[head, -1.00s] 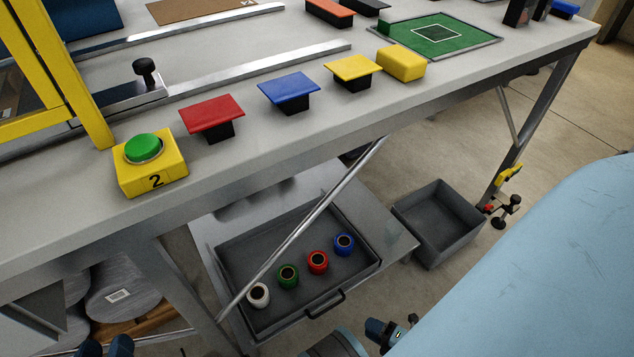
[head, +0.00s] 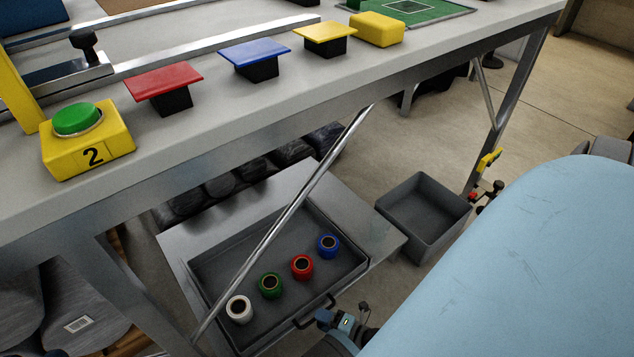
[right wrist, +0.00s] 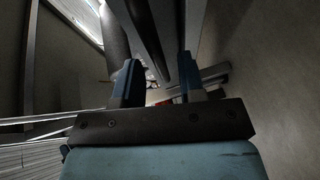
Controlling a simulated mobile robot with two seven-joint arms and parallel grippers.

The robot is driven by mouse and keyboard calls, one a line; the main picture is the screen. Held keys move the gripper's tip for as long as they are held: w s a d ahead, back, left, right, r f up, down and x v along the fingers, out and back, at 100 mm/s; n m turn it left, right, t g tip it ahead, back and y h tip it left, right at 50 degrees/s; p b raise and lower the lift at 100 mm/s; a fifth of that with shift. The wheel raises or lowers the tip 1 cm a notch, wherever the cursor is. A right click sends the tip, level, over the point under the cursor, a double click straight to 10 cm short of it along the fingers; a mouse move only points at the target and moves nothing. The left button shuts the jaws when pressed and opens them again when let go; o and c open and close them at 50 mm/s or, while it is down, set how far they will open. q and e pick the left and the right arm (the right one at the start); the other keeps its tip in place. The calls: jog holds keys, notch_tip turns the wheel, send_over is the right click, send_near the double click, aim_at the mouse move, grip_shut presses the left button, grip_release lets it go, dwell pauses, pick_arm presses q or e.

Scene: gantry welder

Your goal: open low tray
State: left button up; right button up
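The low tray (head: 225,262) is a dark grey, shallow, open-topped tray on a metal shelf under the bench in the head view. A dark bar handle (head: 315,311) is on its front side. White, green, red and blue cups stand in it. My right gripper (head: 336,319) is at the handle's right end in the head view; contact cannot be told. In the right wrist view its two blue fingers (right wrist: 157,78) stand apart, with a dark bar-like part beyond or between them. My left gripper is not in view.
A grey bin (head: 422,215) stands on the floor right of the shelf (head: 372,232). A slanted metal brace (head: 290,210) crosses in front of the tray. The bench (head: 300,110) overhangs it, with a yellow button box (head: 88,150) near its front edge.

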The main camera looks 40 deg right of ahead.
jog(key=shift+x, duration=1.1)
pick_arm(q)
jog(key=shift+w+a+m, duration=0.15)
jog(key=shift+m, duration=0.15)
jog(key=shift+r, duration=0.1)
pick_arm(e)
grip_shut()
jog(key=shift+s, duration=0.1)
